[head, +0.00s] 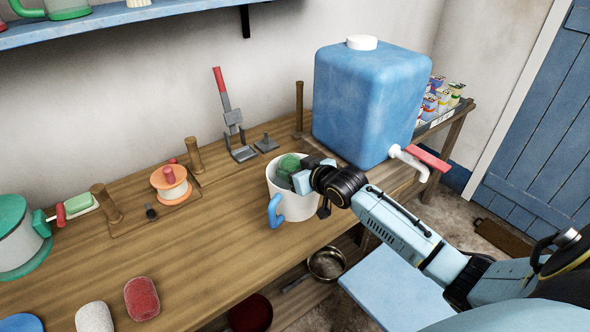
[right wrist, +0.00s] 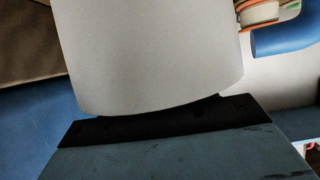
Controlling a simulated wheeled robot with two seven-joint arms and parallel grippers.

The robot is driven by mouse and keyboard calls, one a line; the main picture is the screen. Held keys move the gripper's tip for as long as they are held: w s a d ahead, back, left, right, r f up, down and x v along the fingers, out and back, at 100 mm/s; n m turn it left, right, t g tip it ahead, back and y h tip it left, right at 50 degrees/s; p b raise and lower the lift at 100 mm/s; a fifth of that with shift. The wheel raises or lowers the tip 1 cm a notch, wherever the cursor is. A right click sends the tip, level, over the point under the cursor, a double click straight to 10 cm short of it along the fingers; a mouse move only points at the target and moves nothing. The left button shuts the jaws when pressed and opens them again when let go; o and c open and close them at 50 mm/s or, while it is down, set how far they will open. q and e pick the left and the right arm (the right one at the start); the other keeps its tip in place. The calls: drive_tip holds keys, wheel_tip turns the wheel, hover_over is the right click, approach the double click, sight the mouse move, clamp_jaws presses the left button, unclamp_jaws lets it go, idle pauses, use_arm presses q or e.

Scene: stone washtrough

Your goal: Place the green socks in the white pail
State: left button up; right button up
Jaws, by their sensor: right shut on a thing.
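The white pail (head: 292,208) with a blue handle stands on the wooden table near its front edge. The green socks (head: 288,164) show as a rounded bundle at the mouth of the pail, partly hidden by my fingers. The right wrist view shows the pail's wall (right wrist: 155,55) very close; the socks are hidden there. I cannot tell whether the socks touch the pail's bottom. My left gripper is not in view.
A large blue tank (head: 365,105) with a white tap stands right behind the pail. An orange spool (head: 170,184) is to the left, and a grey press with a red handle (head: 222,95) is behind. A red brush-like piece (head: 141,298) lies at front left.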

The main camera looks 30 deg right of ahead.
sight(295, 160)
drive_tip(key=shift+r, duration=0.1)
drive_tip(key=o, duration=1.1)
drive_tip(key=shift+c, duration=0.2)
wheel_tip(295, 160, up, 7)
drive_tip(key=p, duration=0.8)
drive_tip(key=shift+r, duration=0.1)
drive_tip(key=shift+f, duration=0.2)
drive_tip(key=shift+s, duration=0.1)
